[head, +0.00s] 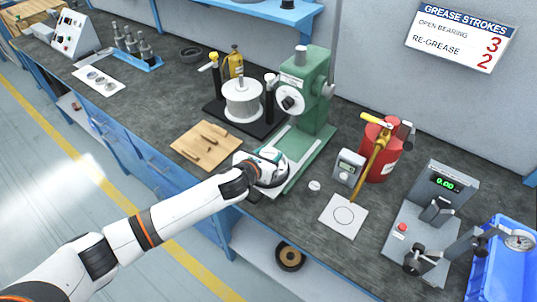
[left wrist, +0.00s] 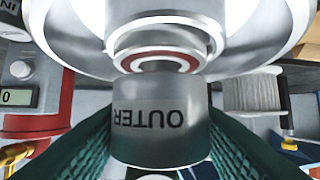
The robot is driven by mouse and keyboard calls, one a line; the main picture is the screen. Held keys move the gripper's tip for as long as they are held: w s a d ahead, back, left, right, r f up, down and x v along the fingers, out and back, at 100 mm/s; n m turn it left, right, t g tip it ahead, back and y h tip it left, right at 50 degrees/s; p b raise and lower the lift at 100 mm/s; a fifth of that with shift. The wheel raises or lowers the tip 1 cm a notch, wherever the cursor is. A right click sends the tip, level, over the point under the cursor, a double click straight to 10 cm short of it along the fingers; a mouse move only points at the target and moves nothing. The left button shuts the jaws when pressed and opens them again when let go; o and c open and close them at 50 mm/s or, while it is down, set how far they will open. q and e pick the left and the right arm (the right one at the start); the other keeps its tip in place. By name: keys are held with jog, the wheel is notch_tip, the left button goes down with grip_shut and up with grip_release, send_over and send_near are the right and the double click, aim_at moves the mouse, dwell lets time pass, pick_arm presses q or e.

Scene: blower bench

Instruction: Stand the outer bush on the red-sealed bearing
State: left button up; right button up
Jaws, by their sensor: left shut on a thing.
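My left gripper (head: 270,166) is low at the front of the green press (head: 310,95), at its base. In the left wrist view its dark green fingers (left wrist: 160,150) are shut on the grey outer bush (left wrist: 165,132), which is marked OUTER and appears upside down. Just above the bush in that view is the red-sealed bearing (left wrist: 160,62), a red ring between metal rings. The bush overlaps the ring's edge in the picture; I cannot tell whether they touch. In the head view the gripper hides both. My right gripper is not in view.
Right of the press are a small round white part (head: 314,186), a white card with a circle (head: 335,222), a grey meter (head: 348,168) and a red grease container (head: 381,155). A wooden board (head: 190,153) lies left of my gripper. A blue bin (head: 510,270) stands far right.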

pick_arm(q)
jog(key=shift+f, duration=0.45)
jog(key=o, duration=1.1)
jog(key=shift+o, duration=0.2)
jog(key=shift+r, duration=0.1)
jog(key=shift+r, duration=0.25)
jog(key=shift+s+a+r, duration=0.1)
jog(key=shift+s+r, duration=0.1)
jog(key=shift+r, duration=0.05)
jog(key=v, duration=1.1)
jog(key=shift+s, duration=0.3)
jog(key=shift+r, duration=0.1)
